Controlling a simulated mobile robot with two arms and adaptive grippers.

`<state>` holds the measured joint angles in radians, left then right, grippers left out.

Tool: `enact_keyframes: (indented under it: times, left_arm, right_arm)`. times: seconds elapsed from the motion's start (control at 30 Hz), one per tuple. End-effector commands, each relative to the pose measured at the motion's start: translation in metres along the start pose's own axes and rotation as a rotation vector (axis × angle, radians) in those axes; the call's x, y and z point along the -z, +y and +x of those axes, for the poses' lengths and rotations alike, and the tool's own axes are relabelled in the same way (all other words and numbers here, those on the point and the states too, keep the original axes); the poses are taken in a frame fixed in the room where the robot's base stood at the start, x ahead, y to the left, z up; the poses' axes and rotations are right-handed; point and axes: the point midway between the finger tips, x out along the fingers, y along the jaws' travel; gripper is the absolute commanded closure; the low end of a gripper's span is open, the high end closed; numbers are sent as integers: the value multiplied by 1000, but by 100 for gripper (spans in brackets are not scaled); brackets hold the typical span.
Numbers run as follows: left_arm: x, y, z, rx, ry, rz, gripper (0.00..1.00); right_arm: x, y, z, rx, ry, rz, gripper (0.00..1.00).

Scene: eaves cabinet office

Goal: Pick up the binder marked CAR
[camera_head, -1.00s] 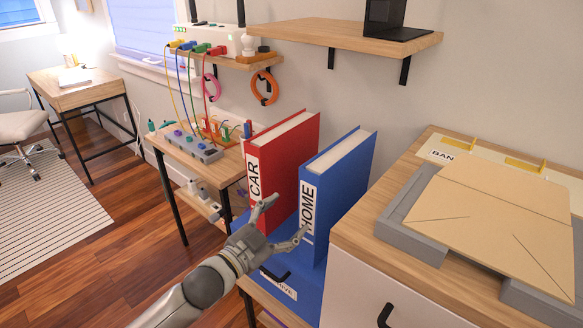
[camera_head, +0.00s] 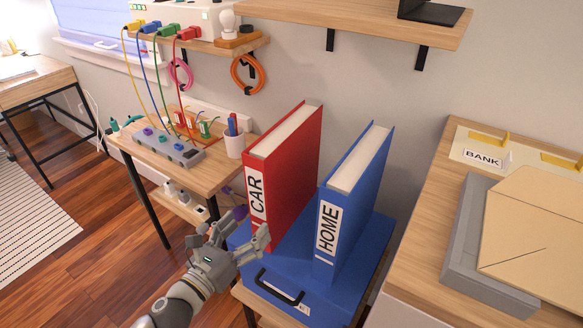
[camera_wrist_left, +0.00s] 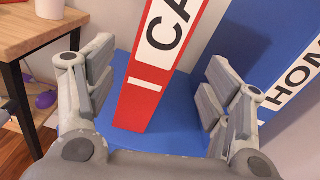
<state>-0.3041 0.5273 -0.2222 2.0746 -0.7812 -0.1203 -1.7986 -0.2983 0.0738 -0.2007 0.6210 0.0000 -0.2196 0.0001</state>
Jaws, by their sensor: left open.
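The red binder marked CAR (camera_head: 284,178) stands upright on a blue box (camera_head: 290,262), its white label facing me. My left gripper (camera_head: 250,226) is open in front of the lower part of its spine. In the left wrist view the red spine (camera_wrist_left: 136,108) stands between the two spread fingers, beyond them, and I see no grip on it. The blue binder marked HOME (camera_head: 352,195) stands upright just right of it, with a narrow gap between. My right gripper is not in view.
The blue box has a dark handle (camera_head: 279,287) in front. A small table (camera_head: 205,170) with a grey power strip and a pen cup (camera_head: 234,143) is at the left. A wooden cabinet top (camera_head: 440,215) with a BANK label is at the right. A shelf (camera_head: 370,20) hangs above.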

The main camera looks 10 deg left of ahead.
Motion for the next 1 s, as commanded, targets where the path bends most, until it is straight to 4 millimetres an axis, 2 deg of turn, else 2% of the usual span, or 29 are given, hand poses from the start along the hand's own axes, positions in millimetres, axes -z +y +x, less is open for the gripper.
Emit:
enact_keyframes:
  times: [0.1, 0.23, 0.6, 0.87, 1.0]
  left_arm:
    - [2, 3, -7, -8, 5, 115, 26]
    - [1, 4, -3, -10, 3, 154, 26]
    - [2, 5, 40, -11, 3, 152, 26]
    - [5, 5, 53, -11, 3, 151, 26]
    - [11, 5, 70, -11, 3, 150, 26]
  right_arm:
    - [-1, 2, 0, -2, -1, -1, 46]
    - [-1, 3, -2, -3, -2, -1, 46]
    - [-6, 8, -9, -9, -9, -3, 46]
    - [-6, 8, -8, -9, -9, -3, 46]
    - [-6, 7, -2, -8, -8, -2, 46]
